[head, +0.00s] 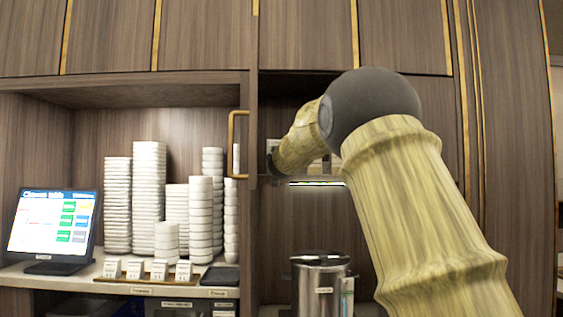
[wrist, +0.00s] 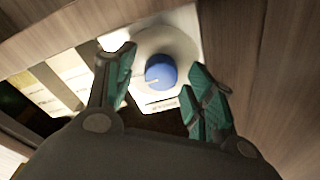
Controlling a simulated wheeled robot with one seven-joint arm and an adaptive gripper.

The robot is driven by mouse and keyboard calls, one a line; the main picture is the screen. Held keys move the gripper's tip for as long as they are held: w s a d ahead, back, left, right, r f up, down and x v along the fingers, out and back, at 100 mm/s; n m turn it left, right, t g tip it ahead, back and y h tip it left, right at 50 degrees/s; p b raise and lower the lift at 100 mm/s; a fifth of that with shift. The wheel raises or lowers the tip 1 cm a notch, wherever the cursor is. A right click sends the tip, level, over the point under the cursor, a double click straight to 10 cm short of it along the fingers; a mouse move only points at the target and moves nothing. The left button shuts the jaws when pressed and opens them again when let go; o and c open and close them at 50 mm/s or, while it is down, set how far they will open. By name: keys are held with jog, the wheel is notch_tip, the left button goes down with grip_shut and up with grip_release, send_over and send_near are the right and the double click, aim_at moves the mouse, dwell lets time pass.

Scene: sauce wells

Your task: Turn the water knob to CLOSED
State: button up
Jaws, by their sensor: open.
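The water knob (wrist: 160,72) is a blue round knob with a pale pointer mark, on a round light base fixed to a white plate. A label under it is too blurred to read. My gripper (wrist: 165,90) is open in the wrist view, with its green-padded fingers on either side of the knob, one to the left and two to the right. The fingers look apart from the knob; how far it lies beyond the fingertips I cannot tell. In the head view my own arm hides the knob and the gripper.
White panels (wrist: 70,72) sit left of the knob. In the head view, stacks of white bowls (head: 149,190) and a lit screen (head: 52,226) stand on the left shelf. A brass handle (head: 231,145) juts out left of my arm. A metal pot (head: 320,283) stands below.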

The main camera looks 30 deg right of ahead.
jog(key=shift+a, duration=0.1)
jog(key=v, duration=1.2)
dwell(0.4)
